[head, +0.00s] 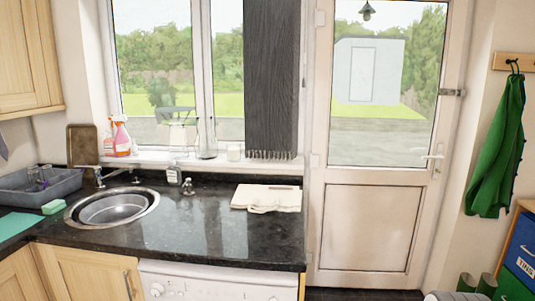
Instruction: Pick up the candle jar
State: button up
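A small whitish jar (233,153), which looks like the candle jar, stands upright on the white windowsill (270,164), left of the dark curtain's lower end. It is small in the picture, so its details are hard to tell. My gripper is not in view.
Two clear glass vessels (206,140) stand left of the jar, with spray bottles (121,137) farther left. Below is a dark counter (200,225) with a round sink (112,208), a tap (98,177) and a pale board or folded cloth (267,198). The front counter middle is clear.

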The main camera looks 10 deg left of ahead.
aim_at(233, 155)
jog(key=u, duration=0.05)
jog(key=k, duration=0.5)
jog(key=z, duration=0.2)
jog(key=i, duration=4.6)
jog(key=u, duration=2.6)
